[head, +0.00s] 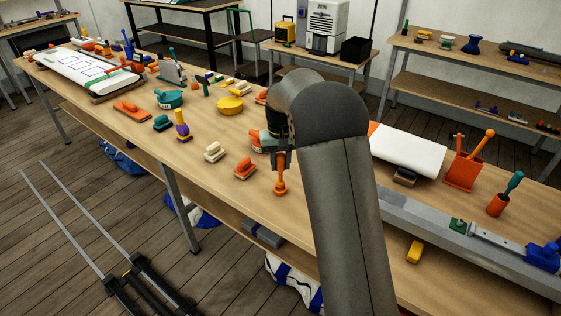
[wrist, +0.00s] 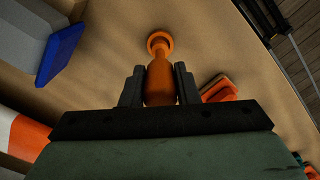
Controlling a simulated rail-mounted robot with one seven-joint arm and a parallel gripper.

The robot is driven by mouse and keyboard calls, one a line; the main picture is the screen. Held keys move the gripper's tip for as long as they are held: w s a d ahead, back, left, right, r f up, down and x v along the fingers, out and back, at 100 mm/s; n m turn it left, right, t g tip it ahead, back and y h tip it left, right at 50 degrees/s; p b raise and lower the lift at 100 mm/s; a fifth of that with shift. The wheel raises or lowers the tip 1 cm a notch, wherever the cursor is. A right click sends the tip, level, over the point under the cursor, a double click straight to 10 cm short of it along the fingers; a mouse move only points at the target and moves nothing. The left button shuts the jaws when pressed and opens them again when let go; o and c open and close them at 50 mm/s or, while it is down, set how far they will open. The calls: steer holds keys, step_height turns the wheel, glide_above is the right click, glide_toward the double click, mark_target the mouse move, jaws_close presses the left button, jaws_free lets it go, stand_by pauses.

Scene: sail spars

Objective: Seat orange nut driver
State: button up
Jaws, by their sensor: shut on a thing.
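My gripper (wrist: 159,87) points down over the workbench near its front edge and is shut on an orange tool, which I take for the orange nut driver (head: 280,185). In the wrist view the nut driver (wrist: 160,72) has a bottle-shaped body between the two fingers and a round, ring-like end beyond them. It hangs roughly upright in the head view, its round end close to the bench top; I cannot tell whether it touches. My arm hides part of the bench behind it.
Orange-and-wood blocks (head: 245,168) and a cream one (head: 214,152) lie left of the gripper. To the right stand an orange box (head: 464,172) with tools, an orange cup (head: 498,205) with a teal-handled tool, a white-and-orange panel (head: 408,150) and a long grey rail (head: 450,228).

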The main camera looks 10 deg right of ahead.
steer(key=shift+f, duration=0.2)
steer(key=shift+f+b, duration=0.55)
steer(key=shift+f, duration=0.2)
steer(key=shift+f, duration=0.15)
steer(key=o, duration=1)
steer(key=shift+o, duration=0.2)
step_height(320, 180, up, 18)
steer(key=b, duration=0.1)
steer(key=shift+f, duration=0.25)
